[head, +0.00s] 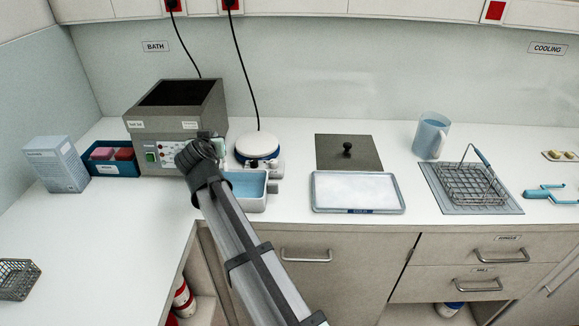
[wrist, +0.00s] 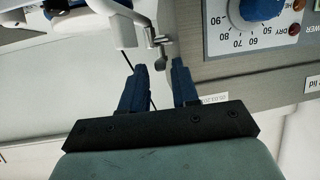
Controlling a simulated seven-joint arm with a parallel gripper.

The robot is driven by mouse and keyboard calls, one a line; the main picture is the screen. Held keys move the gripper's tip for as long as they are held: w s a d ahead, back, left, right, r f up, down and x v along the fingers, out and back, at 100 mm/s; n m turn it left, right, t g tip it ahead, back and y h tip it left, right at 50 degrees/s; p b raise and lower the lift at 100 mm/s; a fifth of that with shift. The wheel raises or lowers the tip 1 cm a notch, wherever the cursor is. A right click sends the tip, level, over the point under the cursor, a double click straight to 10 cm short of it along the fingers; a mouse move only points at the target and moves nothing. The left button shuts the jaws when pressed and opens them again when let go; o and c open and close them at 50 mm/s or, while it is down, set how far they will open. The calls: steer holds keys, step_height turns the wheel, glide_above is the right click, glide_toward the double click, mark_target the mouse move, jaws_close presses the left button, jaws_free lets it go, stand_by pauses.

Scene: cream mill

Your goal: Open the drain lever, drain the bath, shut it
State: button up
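The grey water bath (head: 178,100) stands at the back left with its dark top opening showing. Its front panel (wrist: 235,45) with a blue dial (wrist: 262,10) fills the upper right of the wrist view. A small metal lever or tap (wrist: 161,46), which looks like the drain lever, sticks out beside the panel. My gripper (wrist: 159,68) is open, its two blue fingers pointing at the lever, with the lever's end just beyond and between the fingertips. I cannot tell if they touch. In the head view my arm hides the lever and the fingers.
A tub with blue inside (head: 247,204) sits in front of the bath's right side. A white-topped hotplate (head: 257,143) is right of the bath. A blue rack (head: 112,169) and a box (head: 57,165) stand left. A white tray (head: 358,209) lies right, with bare counter between.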

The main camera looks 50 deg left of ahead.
steer(key=shift+r, duration=0.1)
